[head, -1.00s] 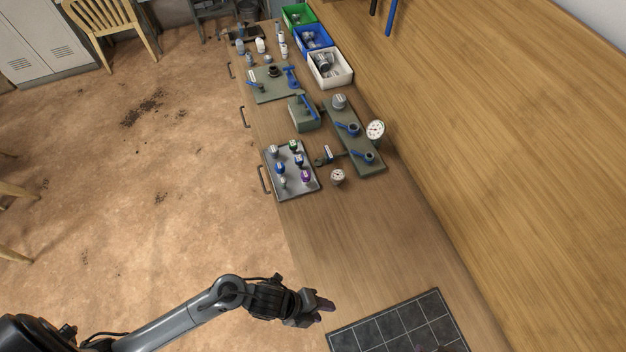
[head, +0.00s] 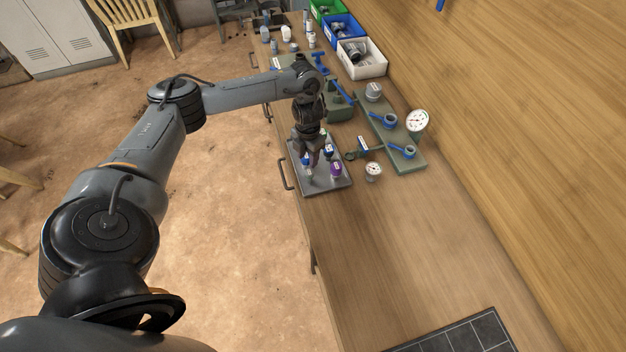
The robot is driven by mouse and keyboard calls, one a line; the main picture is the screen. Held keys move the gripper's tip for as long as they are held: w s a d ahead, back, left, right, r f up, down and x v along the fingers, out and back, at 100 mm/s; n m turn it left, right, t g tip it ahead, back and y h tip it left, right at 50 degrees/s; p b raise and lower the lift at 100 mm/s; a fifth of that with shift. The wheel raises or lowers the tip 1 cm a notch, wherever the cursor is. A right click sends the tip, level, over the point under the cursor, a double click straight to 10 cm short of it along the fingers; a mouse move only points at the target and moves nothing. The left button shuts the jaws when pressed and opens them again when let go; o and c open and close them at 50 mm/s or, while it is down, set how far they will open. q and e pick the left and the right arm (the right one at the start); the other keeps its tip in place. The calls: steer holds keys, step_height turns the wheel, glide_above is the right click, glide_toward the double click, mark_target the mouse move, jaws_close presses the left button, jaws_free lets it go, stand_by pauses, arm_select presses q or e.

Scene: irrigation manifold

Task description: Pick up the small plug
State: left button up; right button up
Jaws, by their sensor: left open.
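A grey tray (head: 326,185) on the bench holds several small capped plugs. A purple plug (head: 336,170) stands at its near right, a blue plug (head: 306,160) at its left and a dark one with green (head: 328,150) toward the back. I cannot tell which of them is the small plug. My left gripper (head: 314,158) points down over the tray among the plugs, open. Its fingers and wrist hide part of the tray and some plugs. Whether a finger touches a plug is too small to tell. My right gripper is out of view.
Right of the tray are a small gauge (head: 373,169), a green manifold plate (head: 408,161) with blue-handled valves and a larger gauge (head: 417,121). White (head: 376,71) and blue (head: 353,43) bins stand farther back. The near bench is clear up to a dark tiled mat (head: 462,338).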

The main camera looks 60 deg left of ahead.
mark_target(310, 171)
arm_select(q)
steer(key=shift+w+f, duration=0.15)
steer(key=shift+w, duration=0.15)
steer(key=shift+f+b, duration=0.3)
steer(key=shift+f, duration=0.05)
step_height(310, 171, down, 3)
steer(key=shift+d+f, duration=0.1)
step_height(310, 171, down, 5)
steer(key=shift+s+d+r, duration=0.1)
steer(key=shift+d, duration=0.05)
steer(key=shift+f, duration=0.65)
jaws_close()
